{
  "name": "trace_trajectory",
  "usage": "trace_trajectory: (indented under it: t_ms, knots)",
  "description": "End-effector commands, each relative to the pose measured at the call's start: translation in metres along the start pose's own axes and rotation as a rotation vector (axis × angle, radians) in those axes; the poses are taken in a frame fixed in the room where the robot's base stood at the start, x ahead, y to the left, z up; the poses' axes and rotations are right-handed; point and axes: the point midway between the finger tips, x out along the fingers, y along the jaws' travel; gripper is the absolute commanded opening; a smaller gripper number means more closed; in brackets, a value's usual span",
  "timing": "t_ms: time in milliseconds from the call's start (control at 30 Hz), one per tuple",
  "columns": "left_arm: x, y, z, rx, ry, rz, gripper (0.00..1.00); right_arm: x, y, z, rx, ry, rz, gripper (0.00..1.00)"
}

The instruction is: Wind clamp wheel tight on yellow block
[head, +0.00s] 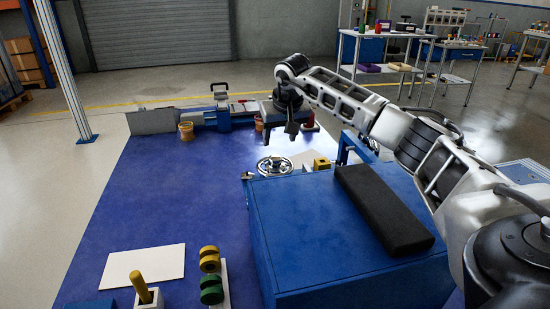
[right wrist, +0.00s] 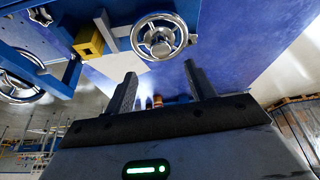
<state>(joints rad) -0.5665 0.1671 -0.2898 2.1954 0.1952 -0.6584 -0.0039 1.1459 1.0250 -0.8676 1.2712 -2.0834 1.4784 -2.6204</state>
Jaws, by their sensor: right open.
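The clamp wheel, a chrome handwheel with spokes (head: 274,166), stands at the far left corner of the blue cabinet in the head view. In the right wrist view the wheel (right wrist: 159,18) is beyond my fingertips. The yellow block (head: 321,164) sits to the right of the wheel in the head view; it also shows in the right wrist view (right wrist: 88,41), left of the wheel, against blue clamp parts. My right gripper (head: 291,136) points down above and behind the wheel. In the right wrist view its two fingers (right wrist: 160,75) are spread, empty and apart from the wheel. My left gripper is not in view.
The blue cabinet (head: 290,235) with a black pad (head: 383,208) on top fills the lower right. A blue bench with a vise-like tool (head: 222,112) stands behind. Green and yellow discs (head: 211,288) are lower left. Another wheel (right wrist: 18,88) shows at left in the wrist view.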

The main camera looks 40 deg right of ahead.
Motion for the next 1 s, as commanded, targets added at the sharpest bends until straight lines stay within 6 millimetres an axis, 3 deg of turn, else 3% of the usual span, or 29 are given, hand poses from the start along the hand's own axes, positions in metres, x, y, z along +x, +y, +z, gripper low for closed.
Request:
trace_trajectory:
  t_ms: [33, 200, 400, 833, 1000]
  knots:
    - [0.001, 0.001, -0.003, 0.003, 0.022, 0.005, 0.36, 0.015, -0.001, 0.002, 0.002, -0.003, -0.002, 0.55]
    - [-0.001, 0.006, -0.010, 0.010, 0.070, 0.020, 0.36, 0.049, -0.001, 0.001, 0.003, -0.002, -0.003, 0.55]
    - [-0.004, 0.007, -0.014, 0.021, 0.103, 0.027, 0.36, 0.074, -0.001, 0.000, 0.002, 0.000, -0.002, 0.55]
    - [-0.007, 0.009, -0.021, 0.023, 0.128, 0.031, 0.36, 0.082, -0.001, 0.000, 0.001, 0.001, -0.002, 0.55]
    - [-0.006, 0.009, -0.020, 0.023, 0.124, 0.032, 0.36, 0.082, -0.001, 0.000, 0.001, 0.001, -0.002, 0.10]
